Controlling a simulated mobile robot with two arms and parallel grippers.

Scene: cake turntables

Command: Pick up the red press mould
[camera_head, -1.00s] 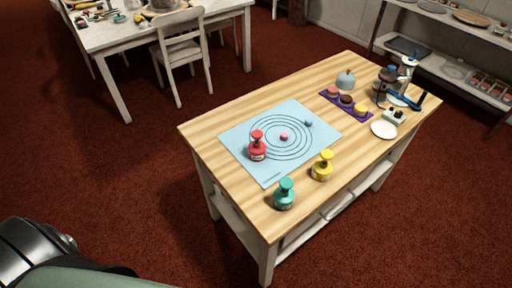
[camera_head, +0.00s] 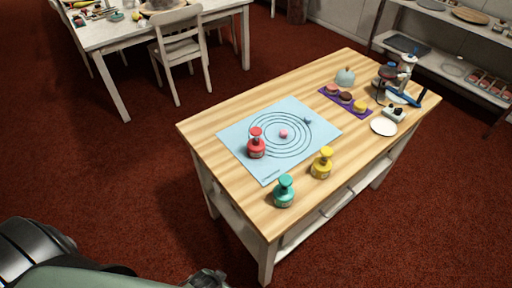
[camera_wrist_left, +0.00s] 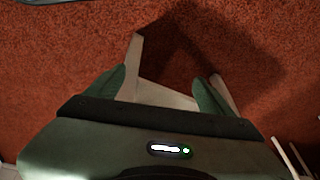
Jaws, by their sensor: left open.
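The red press mould (camera_head: 256,146) stands upright on the left part of the light blue ringed mat (camera_head: 236,139) on the wooden table. It has a round knob on top. My left gripper shows only as a small metal part (camera_head: 207,279) at the bottom edge of the head view, well below and in front of the mould. In the left wrist view its two green fingers (camera_wrist_left: 160,75) are apart with nothing held between them. The mould is not in the wrist view. My right gripper is not in view.
A teal press mould (camera_head: 284,191) and a yellow one (camera_head: 322,163) stand nearest the table's front edge. A small pink piece (camera_head: 283,133) lies at the rings' centre. A purple tray (camera_head: 327,96), a white plate (camera_head: 383,127) and tools are farther right. Pale legs (camera_wrist_left: 134,60) show beyond my fingers.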

